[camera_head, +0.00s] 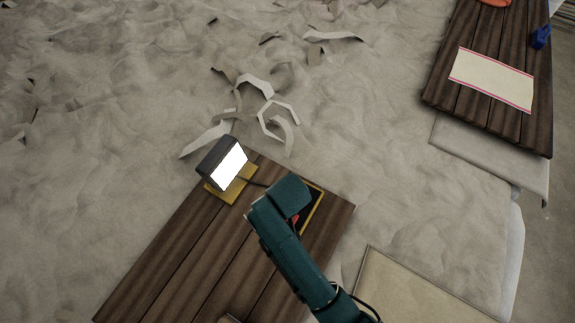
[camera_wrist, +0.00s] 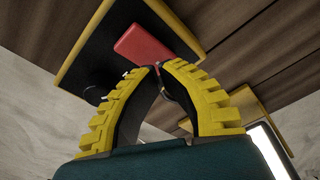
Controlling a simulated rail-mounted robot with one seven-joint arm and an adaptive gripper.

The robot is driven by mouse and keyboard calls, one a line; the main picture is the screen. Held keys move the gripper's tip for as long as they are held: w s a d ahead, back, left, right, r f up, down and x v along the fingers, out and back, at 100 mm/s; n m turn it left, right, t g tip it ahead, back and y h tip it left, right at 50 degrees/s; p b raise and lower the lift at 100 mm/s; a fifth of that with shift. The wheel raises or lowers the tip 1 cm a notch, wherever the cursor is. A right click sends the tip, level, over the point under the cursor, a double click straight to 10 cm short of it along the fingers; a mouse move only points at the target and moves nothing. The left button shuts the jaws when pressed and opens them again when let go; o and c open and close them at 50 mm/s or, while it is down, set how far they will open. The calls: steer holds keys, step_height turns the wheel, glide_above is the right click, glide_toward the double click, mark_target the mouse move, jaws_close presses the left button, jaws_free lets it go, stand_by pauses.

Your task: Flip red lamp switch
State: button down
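The red switch (camera_wrist: 145,45) sits on a black plate with a yellow border (camera_wrist: 75,70) in the wrist view. In the head view the plate (camera_head: 316,206) is partly hidden under my arm, and only a sliver of red (camera_head: 295,219) shows. My gripper (camera_wrist: 159,69) has its yellow fingers brought together at the tips, with nothing seen between them. The tips overlap the lower edge of the switch in the picture; I cannot tell if they touch it. The lamp (camera_head: 233,164) beside the plate shows a bright white face, also seen in the wrist view (camera_wrist: 268,148).
The lamp stands on a yellow base (camera_head: 228,191) on a dark wooden table (camera_head: 190,255). A cable runs from the lamp toward the plate. Another wooden table (camera_head: 455,90) at upper right holds a cream cloth (camera_head: 493,80) and a blue object (camera_head: 541,37). Curled scraps lie on the sandy ground.

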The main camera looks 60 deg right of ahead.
steer(key=shift+r, duration=2.5)
